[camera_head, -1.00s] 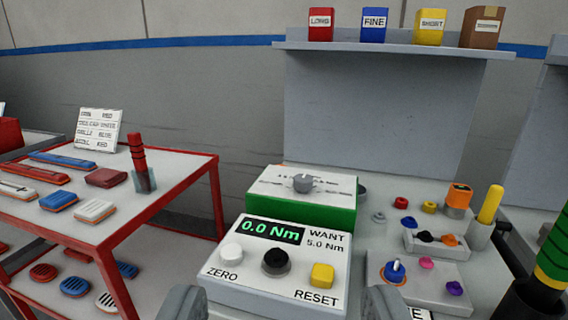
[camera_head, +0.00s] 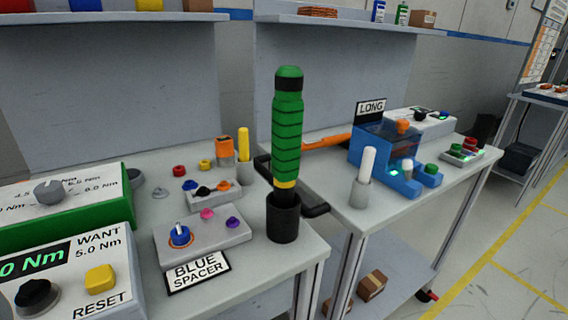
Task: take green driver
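The green driver (camera_head: 287,130) stands upright in a black cup (camera_head: 283,220) at the right front corner of the grey bench. Its handle is green with dark rings, a black band near the top and a yellow collar low down. Its lower end is hidden inside the cup. My gripper does not show in the view now, so its opening cannot be seen.
A torque tester (camera_head: 65,275) and a green-sided box (camera_head: 70,205) sit at left. A small panel with knobs (camera_head: 203,238) and a BLUE SPACER label (camera_head: 198,272) lie left of the cup. A blue fixture (camera_head: 385,160) stands on the right bench. Space above the driver is open.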

